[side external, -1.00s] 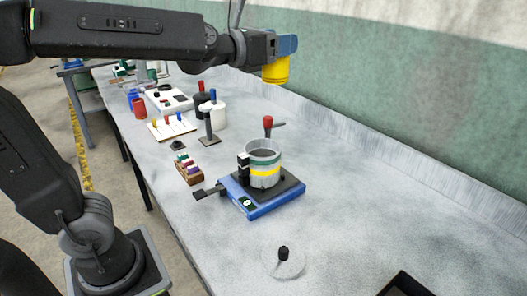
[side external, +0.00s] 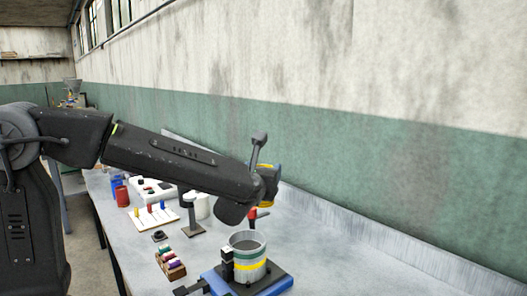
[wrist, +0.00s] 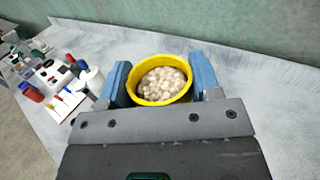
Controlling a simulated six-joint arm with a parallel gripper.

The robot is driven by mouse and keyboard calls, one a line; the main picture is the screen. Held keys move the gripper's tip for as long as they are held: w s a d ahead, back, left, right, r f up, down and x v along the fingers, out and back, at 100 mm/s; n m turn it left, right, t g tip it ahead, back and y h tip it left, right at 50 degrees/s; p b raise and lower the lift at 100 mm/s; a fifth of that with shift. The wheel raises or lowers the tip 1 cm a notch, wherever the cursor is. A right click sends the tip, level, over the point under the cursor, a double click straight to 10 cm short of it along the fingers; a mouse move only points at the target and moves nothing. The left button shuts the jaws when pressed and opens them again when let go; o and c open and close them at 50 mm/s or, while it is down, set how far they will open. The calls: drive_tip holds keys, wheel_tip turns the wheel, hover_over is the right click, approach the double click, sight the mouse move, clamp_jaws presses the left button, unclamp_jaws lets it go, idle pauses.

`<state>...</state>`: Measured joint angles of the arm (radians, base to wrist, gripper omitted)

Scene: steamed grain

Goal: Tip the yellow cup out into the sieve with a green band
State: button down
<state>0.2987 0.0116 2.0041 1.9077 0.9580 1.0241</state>
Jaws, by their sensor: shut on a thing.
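The yellow cup (wrist: 162,99) is held between the two blue fingers of my gripper (wrist: 160,78) in the wrist view. It is full of pale, rounded lumps, and its mouth is open toward the camera. The green-banded sieve (side external: 246,243) is round and grey, and appears stacked over a yellow-banded part. My gripper is above the sieve and further back, apart from it. The sieve's inside is hard to make out.
The sieve stack stands on a blue device (side external: 271,283) with a black top. A red-knobbed lever (side external: 252,213) is just behind it. A small rack of coloured pieces (side external: 170,263) and a post on a base (side external: 191,215) stand to the left. Bench to the right is clear.

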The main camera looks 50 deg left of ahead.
drive_tip(key=f+n+g+y, duration=0.1)
drive_tip(key=s+f+n+g+y, duration=0.1)
drive_tip(key=f, duration=0.1)
drive_tip(key=s+f+n+g+y, duration=0.1)
drive_tip(key=y, duration=0.1)
drive_tip(key=shift+s+a+f, duration=0.1)
drive_tip(key=shift+f, duration=0.1)
drive_tip(key=a+f+n+g+h, duration=0.2)
drive_tip(key=g+h, duration=0.3)
drive_tip(key=h, duration=0.4)
drive_tip(key=w+a+f+n+g+h, duration=0.1)
drive_tip(key=f+g+h, duration=0.4)
drive_tip(key=h, duration=0.5)
drive_tip(key=shift+a+n+g, duration=0.4)
drive_tip(key=shift+a+n, duration=0.5)
drive_tip(key=shift+a, duration=0.2)
drive_tip(key=shift+r, duration=0.1)
